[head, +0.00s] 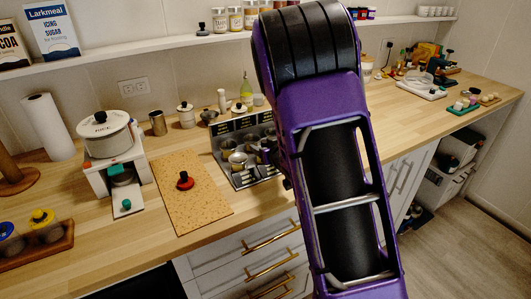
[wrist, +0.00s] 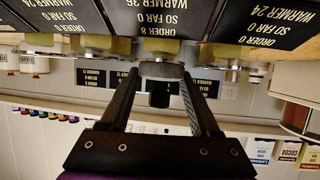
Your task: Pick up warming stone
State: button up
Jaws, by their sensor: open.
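The wrist view is upside down. My gripper (wrist: 160,80) is open, its two dark fingers on either side of a grey rounded piece with a dark knob (wrist: 160,97). I cannot tell whether the fingers touch it, or whether it is the warming stone. Behind it are brass-coloured and metal cups and black order cards (wrist: 260,22). In the head view, my purple arm hides the gripper and part of the card rack (head: 240,180), which holds several metal cups. A dark red knobbed piece (head: 184,181) lies on the cork board (head: 195,212) left of the rack.
A white pot (head: 105,135) stands on a white stand left of the cork board. A wooden tray (head: 38,250) with lidded jars is at the front left. A shelf with jars runs above the counter. Bare counter (head: 110,245) lies in front of the stand.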

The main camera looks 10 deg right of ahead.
grip_shut()
